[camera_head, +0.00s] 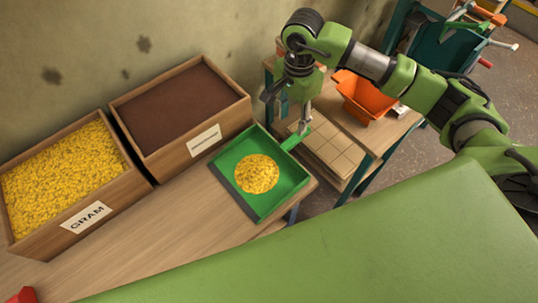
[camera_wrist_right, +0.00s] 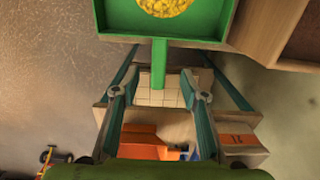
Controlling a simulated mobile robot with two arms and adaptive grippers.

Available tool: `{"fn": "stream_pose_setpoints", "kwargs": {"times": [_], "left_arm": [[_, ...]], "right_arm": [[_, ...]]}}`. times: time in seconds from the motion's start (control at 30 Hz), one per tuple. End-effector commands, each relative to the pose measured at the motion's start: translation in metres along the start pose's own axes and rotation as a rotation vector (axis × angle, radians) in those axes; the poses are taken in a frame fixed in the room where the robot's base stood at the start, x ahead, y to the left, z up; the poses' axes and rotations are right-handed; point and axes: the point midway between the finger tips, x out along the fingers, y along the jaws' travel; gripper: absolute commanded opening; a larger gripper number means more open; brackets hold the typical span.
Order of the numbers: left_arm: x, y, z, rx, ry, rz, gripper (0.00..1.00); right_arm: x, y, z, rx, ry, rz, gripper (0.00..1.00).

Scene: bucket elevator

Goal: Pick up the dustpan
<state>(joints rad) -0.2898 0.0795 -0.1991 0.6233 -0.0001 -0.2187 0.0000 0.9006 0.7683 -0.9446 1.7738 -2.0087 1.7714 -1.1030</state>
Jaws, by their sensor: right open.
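The green dustpan (camera_head: 284,206) lies on the wooden table with a round pile of yellow grain (camera_head: 257,174) in it. Its short green handle (camera_head: 296,138) points away from the pan toward my right gripper (camera_head: 303,122). In the right wrist view the dustpan (camera_wrist_right: 165,32) is at the top, and its handle (camera_wrist_right: 160,66) reaches down between the two open fingers of my right gripper (camera_wrist_right: 159,93). Clear gaps show on both sides of the handle in that view. My left gripper is not in view.
A wooden box of yellow gram (camera_head: 65,175) and a box of brown material (camera_head: 183,107) stand left of the dustpan. Beyond the table edge, a lower teal-legged bench holds an orange container (camera_head: 365,97) and pale tiles (camera_head: 327,150). A large green surface fills the front.

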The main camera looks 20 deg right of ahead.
Motion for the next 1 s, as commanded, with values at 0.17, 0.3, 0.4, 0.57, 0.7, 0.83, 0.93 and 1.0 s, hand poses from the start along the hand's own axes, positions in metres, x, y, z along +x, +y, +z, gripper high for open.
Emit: {"fn": "stream_pose_setpoints", "kwargs": {"times": [0.17, 0.3, 0.4, 0.57, 0.7, 0.83, 0.93, 1.0], "left_arm": [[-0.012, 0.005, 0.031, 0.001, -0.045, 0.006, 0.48], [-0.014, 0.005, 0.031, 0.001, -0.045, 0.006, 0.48], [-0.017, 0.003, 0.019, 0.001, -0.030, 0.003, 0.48], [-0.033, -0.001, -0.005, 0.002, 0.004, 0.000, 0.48], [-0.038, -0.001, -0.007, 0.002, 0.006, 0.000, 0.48], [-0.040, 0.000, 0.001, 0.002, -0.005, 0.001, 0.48], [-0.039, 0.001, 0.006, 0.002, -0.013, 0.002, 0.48], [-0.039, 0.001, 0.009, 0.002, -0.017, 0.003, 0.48]], "right_arm": [[0.032, 0.001, 0.001, 0.002, -0.002, 0.004, 0.40], [0.045, 0.000, 0.001, 0.000, -0.001, 0.001, 0.40], [0.050, 0.000, 0.001, 0.000, -0.002, 0.001, 0.40], [0.069, 0.003, 0.004, 0.000, -0.004, 0.004, 0.40], [0.090, 0.003, 0.004, 0.001, -0.003, 0.002, 0.40], [0.099, 0.002, 0.003, 0.000, -0.001, 0.000, 0.40], [0.100, 0.002, 0.003, 0.000, -0.001, -0.002, 0.40], [0.100, 0.002, 0.003, 0.000, -0.001, -0.002, 0.40]]}}
